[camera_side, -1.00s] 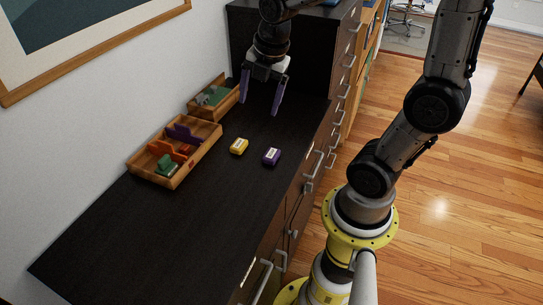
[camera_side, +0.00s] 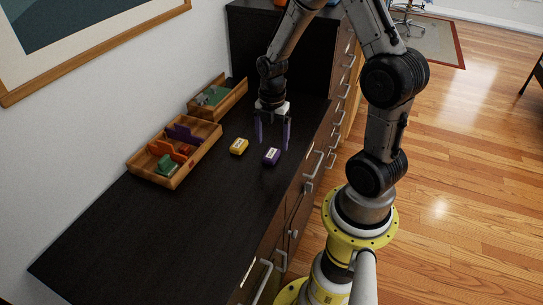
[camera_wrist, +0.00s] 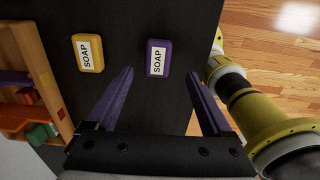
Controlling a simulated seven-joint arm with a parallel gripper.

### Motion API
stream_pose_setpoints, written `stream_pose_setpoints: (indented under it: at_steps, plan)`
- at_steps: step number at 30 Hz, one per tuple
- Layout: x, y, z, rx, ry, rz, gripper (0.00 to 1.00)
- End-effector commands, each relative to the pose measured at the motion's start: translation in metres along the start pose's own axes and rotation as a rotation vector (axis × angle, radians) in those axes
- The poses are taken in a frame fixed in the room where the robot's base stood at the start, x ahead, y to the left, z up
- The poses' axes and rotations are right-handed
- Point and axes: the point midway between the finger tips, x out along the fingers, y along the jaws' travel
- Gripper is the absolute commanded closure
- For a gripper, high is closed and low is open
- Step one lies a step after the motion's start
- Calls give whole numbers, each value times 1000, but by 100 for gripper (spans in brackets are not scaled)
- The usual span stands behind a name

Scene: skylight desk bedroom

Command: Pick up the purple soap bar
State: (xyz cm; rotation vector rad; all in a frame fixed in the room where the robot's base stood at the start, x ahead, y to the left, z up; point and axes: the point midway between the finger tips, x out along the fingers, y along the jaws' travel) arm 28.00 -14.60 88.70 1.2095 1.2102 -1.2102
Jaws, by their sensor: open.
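The purple soap bar (camera_side: 271,157) with a white label lies on the dark dresser top, right of the yellow soap bar (camera_side: 239,146). In the wrist view the purple soap bar (camera_wrist: 158,58) shows its "SOAP" label, beyond the fingertips and between their lines. The yellow soap bar (camera_wrist: 88,53) is to its left there. My gripper (camera_side: 273,146) is open and empty, pointing down just above and behind the purple bar. Its two purple fingers also show in the wrist view (camera_wrist: 160,82), spread apart. Neither finger visibly touches the soap.
A wooden tray (camera_side: 141,174) with orange, purple, red and green items stands left of the soaps. A smaller wooden box (camera_side: 225,107) stands behind it. The dark top (camera_side: 150,235) is clear at the front; drawer handles line its right edge.

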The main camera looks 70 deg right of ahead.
Motion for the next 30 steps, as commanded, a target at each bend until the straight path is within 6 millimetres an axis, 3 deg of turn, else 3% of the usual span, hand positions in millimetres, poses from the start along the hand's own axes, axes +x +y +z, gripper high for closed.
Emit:
stream_pose_setpoints:
  at_steps: [13, 22, 30]
  plan:
    - [50, 3, 4, 0, 1, -1, 15]
    - [54, 4, 4, 0, -1, 2, 15]
    - [53, 4, 4, 0, -1, 2, 64]
